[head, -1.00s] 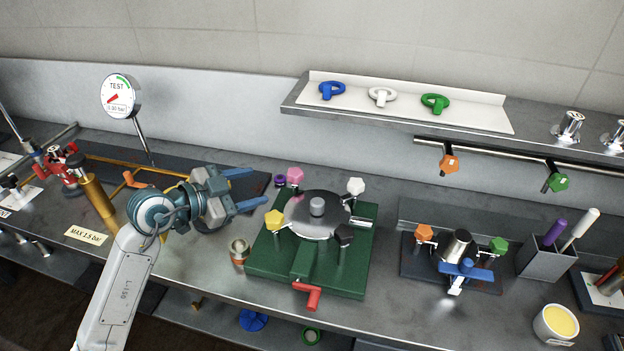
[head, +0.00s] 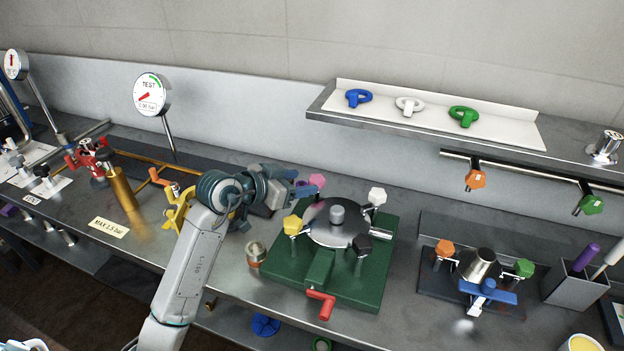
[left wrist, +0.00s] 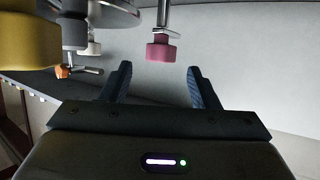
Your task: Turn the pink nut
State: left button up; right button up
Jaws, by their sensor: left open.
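The pink nut (head: 316,181) sits at the back left of the round metal lid (head: 325,229) on the green block (head: 285,278). My left gripper (head: 312,189) is at the pink nut, its blue fingers partly covering the view of it. In the left wrist view the pink nut (left wrist: 161,49) hangs ahead, roughly between the two open fingertips of the left gripper (left wrist: 158,76) and a little beyond them. Whether a finger touches it cannot be told. The yellow nut (head: 293,225), white nut (head: 377,196) and black nut (head: 362,245) stand around the lid.
A red handle (head: 321,305) projects at the front of the green block. A small metal-topped cup (head: 255,253) stands left of it. The yellow nut (left wrist: 28,38) is close at the left in the wrist view. A smaller clamp fixture (head: 478,265) stands right.

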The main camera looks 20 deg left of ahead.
aim_at(312, 180)
pick_arm(q)
jog(key=shift+x, duration=2.25)
jog(key=c, duration=1)
